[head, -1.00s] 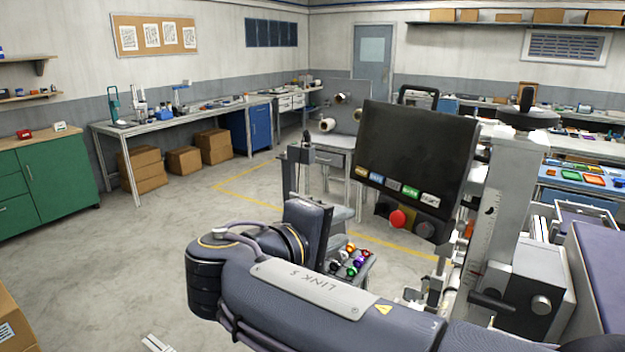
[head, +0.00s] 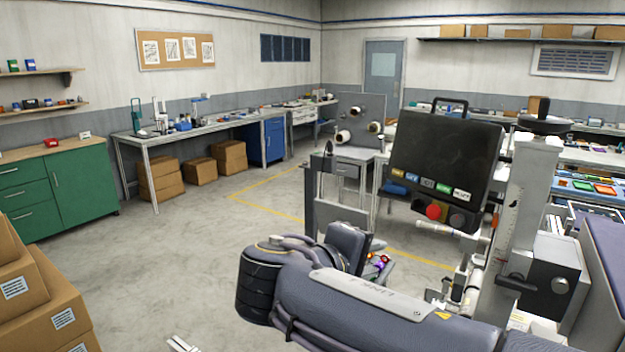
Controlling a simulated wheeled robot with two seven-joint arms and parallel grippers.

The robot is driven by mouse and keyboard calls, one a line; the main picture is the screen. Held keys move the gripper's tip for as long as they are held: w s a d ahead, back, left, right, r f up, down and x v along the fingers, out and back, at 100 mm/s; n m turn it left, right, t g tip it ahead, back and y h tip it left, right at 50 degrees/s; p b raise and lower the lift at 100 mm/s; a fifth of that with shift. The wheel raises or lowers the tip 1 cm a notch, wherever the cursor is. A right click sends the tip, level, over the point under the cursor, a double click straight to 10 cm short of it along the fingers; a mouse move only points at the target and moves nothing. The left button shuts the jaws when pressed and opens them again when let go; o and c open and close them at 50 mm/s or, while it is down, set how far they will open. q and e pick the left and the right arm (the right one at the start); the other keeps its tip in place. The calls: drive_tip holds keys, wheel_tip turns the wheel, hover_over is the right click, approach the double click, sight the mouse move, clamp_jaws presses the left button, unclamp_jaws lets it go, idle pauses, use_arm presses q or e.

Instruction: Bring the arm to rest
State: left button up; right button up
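My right arm (head: 345,300) comes in from the lower right and crosses the lower middle of the head view. It bends at a dark ringed joint (head: 262,280) and folds back to a dark padded wrist part (head: 347,243). The fingers of my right gripper cannot be made out; the arm's own links hide that area. I cannot see anything held.
A machine with a dark panel (head: 445,158), red button (head: 433,211) and grey column (head: 525,205) stands close on the right. Cardboard boxes (head: 50,300) are at lower left. Floor (head: 170,260) between is open.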

drive_tip(key=s+d+f+m+g+y, duration=0.2)
drive_tip(key=s+d+f+g+y, duration=0.35)
drive_tip(key=d+f, duration=0.7)
drive_tip(key=s+f+m+y, duration=0.4)
drive_tip(key=s, duration=0.4)
drive_tip(key=s+a+f+m+y, duration=0.1)
drive_tip(key=s+f+m+y, duration=0.3)
drive_tip(key=s, duration=0.5)
drive_tip(key=shift+s+f+m+t, duration=0.25)
drive_tip(key=shift+s+m+t, duration=0.05)
drive_tip(key=shift+m+t, duration=0.15)
